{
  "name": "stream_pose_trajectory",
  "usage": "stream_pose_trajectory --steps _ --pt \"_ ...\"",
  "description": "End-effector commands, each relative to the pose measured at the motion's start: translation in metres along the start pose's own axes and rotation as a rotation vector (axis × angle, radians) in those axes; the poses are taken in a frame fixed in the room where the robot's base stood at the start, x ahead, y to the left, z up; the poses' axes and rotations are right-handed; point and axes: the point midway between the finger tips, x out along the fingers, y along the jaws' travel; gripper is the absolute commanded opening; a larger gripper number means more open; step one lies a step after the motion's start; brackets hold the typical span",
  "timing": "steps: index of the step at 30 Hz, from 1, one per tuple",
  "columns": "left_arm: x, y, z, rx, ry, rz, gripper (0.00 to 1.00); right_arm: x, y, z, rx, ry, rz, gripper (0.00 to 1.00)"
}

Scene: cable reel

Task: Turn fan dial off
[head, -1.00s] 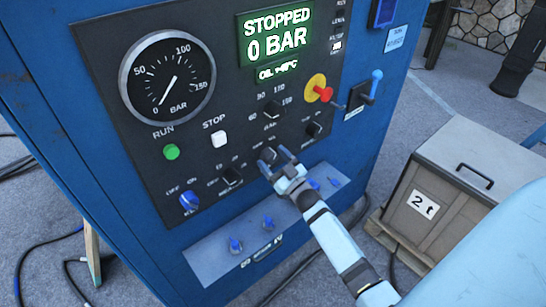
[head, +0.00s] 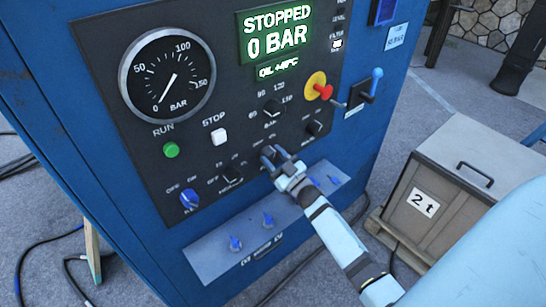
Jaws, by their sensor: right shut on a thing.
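A row of small dials runs along the lower part of the black control panel (head: 205,125). My right gripper (head: 273,156) is shut on one black dial (head: 267,151) in the middle of this row. The fingers hide much of that dial, and I cannot read its label or its pointer setting. To its left is another black dial (head: 231,176), then a blue OFF/ON switch (head: 189,199). To its right is a further black dial (head: 314,128). My left gripper is not in view.
Above the row are a black pressure dial (head: 272,108), a red emergency knob (head: 323,91), a white stop button (head: 218,136) and a green run button (head: 171,150). The display (head: 275,35) reads STOPPED, 0 BAR. A crate marked 2 t (head: 425,205) stands at the right.

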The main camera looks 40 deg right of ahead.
Motion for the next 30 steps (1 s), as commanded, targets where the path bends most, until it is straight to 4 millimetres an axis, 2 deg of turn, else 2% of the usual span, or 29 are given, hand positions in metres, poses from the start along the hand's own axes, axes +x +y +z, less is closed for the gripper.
stream_pose_trajectory --steps 21,30 --pt "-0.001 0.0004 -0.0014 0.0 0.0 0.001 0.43 -0.0002 -0.0013 -0.0002 -0.589 0.0 -0.247 0.2" --pt "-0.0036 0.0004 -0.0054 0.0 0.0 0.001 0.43 -0.0004 -0.0018 0.0002 -0.779 0.001 -0.325 0.2"
